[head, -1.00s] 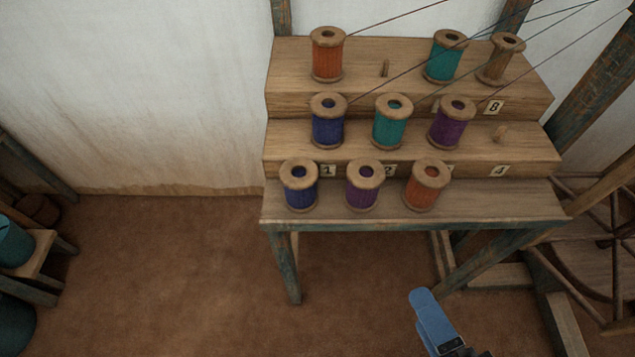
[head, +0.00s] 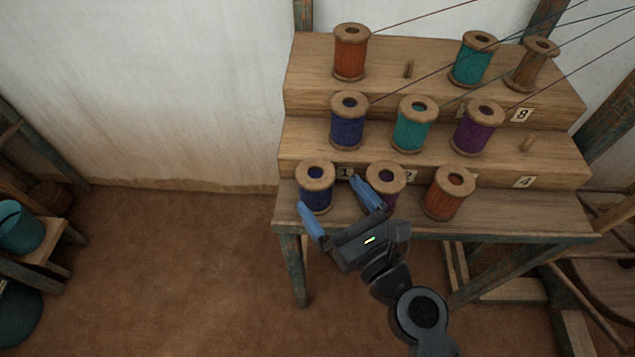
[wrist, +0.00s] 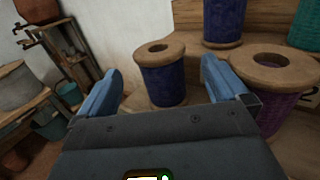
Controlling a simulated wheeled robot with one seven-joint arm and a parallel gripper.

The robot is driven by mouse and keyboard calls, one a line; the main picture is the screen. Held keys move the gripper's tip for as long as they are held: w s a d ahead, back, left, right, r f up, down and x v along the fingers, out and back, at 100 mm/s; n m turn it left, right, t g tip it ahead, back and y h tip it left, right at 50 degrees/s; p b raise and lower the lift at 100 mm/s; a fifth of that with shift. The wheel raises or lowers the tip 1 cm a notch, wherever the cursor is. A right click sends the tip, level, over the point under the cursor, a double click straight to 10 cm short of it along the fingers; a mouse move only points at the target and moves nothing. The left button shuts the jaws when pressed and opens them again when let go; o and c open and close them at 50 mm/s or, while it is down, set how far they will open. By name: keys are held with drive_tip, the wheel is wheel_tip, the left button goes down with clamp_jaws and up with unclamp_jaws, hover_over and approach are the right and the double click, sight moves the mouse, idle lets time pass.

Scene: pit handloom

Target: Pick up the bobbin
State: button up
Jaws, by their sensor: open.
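Wooden bobbins stand upright on a stepped wooden rack. On the lowest board are a dark blue bobbin (head: 316,196), a purple bobbin (head: 386,175) and an orange bobbin (head: 445,196). My gripper (head: 331,193) is open and empty at the front of this board. In the head view its fingers point toward the dark blue bobbin, and my gripper partly hides the purple one. In the wrist view the dark blue bobbin (wrist: 163,82) shows between the two blue fingers, and the purple bobbin (wrist: 275,103) is right of the right finger. I cannot tell whether the fingers flank the dark blue bobbin.
The middle step (head: 450,160) holds blue, teal and purple bobbins and an empty peg (head: 527,142). The top step (head: 320,95) holds orange, teal and nearly bare bobbins and another empty peg (head: 409,68). Threads run up right.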

sight(311, 171)
drive_tip(key=x, duration=0.8)
drive_tip(key=shift+w+p, duration=0.1)
drive_tip(key=shift+p, duration=0.3)
